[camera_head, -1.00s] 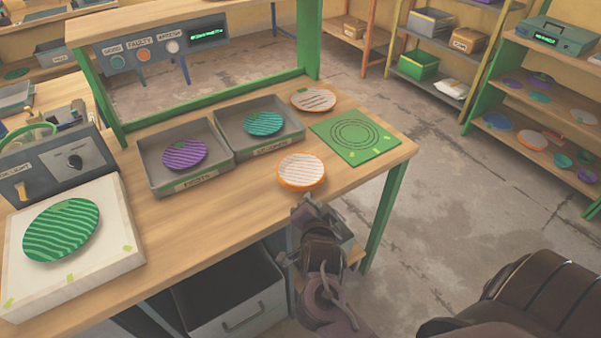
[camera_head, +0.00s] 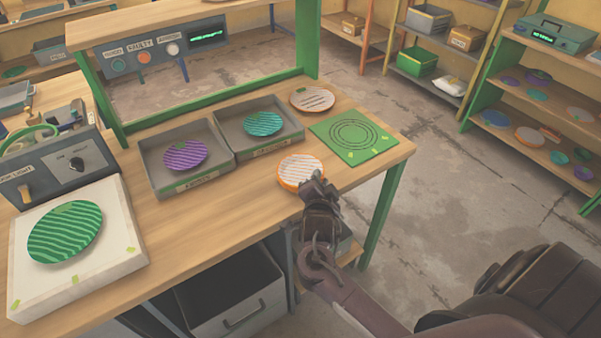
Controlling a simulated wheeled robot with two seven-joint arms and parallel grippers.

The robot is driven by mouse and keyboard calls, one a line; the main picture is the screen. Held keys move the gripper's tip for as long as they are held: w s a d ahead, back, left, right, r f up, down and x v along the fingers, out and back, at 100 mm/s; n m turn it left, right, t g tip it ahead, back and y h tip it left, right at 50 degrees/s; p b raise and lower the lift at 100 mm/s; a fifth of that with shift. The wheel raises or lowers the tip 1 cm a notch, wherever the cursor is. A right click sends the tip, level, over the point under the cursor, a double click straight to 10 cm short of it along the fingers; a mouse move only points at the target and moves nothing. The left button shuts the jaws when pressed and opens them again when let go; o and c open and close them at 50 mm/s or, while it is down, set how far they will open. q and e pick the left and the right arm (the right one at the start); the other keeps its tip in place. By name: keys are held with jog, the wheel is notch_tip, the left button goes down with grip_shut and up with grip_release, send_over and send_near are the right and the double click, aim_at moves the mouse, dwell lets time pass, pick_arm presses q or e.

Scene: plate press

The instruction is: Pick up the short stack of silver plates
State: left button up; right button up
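A silver, striped round stack with an orange edge (camera_head: 300,167) lies on the wooden workbench near its front edge. It looks thicker than a single plate, but I cannot count its layers. My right gripper (camera_head: 318,182) is at its near right side, overlapping its rim in the head view. I cannot tell whether the fingers touch it or how far apart they are. My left gripper is not in view.
A green mat with rings (camera_head: 352,138) lies right of the stack. Grey trays hold a teal plate (camera_head: 263,124) and a purple plate (camera_head: 185,155). A green plate (camera_head: 65,232) rests on a white block at left. The bench front (camera_head: 215,225) is clear.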

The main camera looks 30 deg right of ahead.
grip_shut()
jog(key=shift+r, duration=0.1)
